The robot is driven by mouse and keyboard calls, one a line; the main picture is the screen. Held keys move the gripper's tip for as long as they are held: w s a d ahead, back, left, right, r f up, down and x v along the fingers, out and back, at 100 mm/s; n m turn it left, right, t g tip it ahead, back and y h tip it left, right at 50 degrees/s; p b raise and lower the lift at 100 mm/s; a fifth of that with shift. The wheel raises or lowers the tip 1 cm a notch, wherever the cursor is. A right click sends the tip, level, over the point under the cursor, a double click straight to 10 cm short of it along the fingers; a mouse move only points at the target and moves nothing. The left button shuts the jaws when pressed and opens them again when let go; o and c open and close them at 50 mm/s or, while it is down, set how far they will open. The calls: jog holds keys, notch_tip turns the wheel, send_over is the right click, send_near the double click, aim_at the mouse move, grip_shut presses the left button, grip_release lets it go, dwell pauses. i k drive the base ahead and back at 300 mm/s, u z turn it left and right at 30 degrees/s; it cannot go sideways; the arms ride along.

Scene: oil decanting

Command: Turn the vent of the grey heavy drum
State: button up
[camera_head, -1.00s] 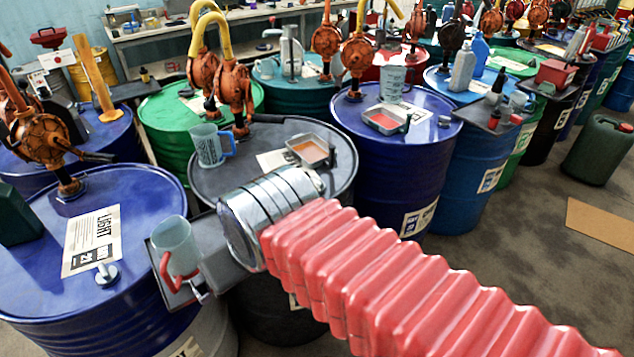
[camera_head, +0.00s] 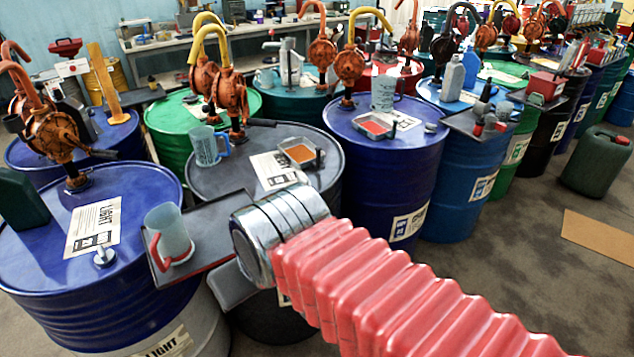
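The grey drum (camera_head: 215,180) stands in the middle, left of the blue drum with a tray. Its dark top carries an orange hand pump (camera_head: 232,95), a blue measuring jug (camera_head: 208,147), a paper label (camera_head: 262,168) and a small tray of orange fluid (camera_head: 301,153). I cannot make out its vent; my silver wrist and pink arm cover the front of the lid. My gripper (camera_head: 231,287) shows only as a grey part beside the wrist, in front of the grey drum and below its lid edge. Its fingers are not clear, so I cannot tell whether it is open.
A blue drum marked LIGHT (camera_head: 135,205) stands at the left with a silver vent knob (camera_head: 104,255) on top. A dark side tray (camera_head: 215,222) with a red-handled jug (camera_head: 170,232) lies close to my wrist. More drums stand behind.

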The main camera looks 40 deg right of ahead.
aim_at(300, 177)
jog(key=k, duration=0.3)
jog(key=z, duration=0.3)
jog(key=i, duration=1.2)
jog(key=u, duration=0.3)
